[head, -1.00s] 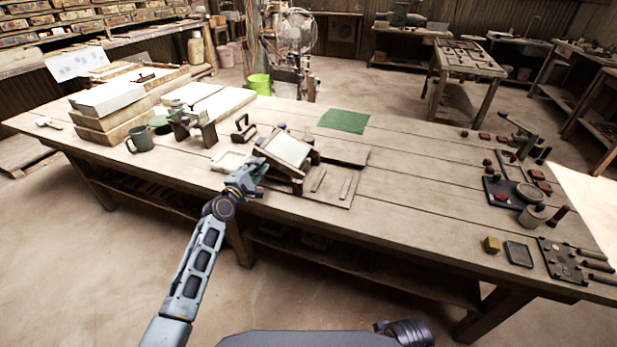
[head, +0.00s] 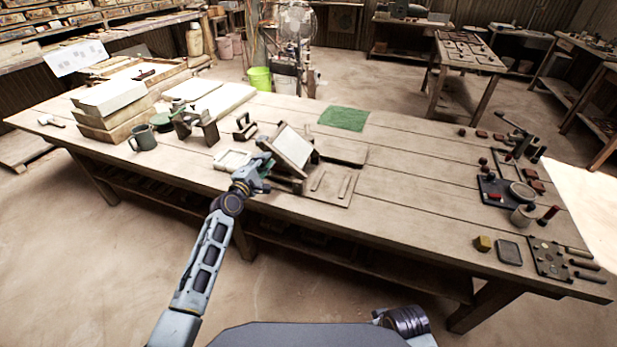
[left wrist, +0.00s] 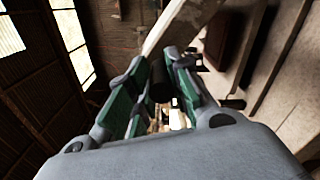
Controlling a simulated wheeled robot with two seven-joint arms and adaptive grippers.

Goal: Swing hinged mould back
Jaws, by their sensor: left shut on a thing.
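The hinged mould (head: 293,147) is a framed, pale panel tilted up steeply above its wooden base on the workbench. My left gripper (head: 262,164) is at the mould's lower left side. In the left wrist view its green-padded fingers (left wrist: 159,88) are shut around a dark, round part, likely the mould's handle. A pale edge (left wrist: 175,25), seemingly of the mould frame, slants beyond the fingertips. The far side of the mould and its hinge are hidden. My right gripper is not in view.
A flat wooden board with two strips (head: 332,187) lies right of the mould, and a green cloth (head: 343,118) lies behind. A pale framed tile (head: 233,160) and a dark iron (head: 244,127) are close on the left. The bench's middle right is clear.

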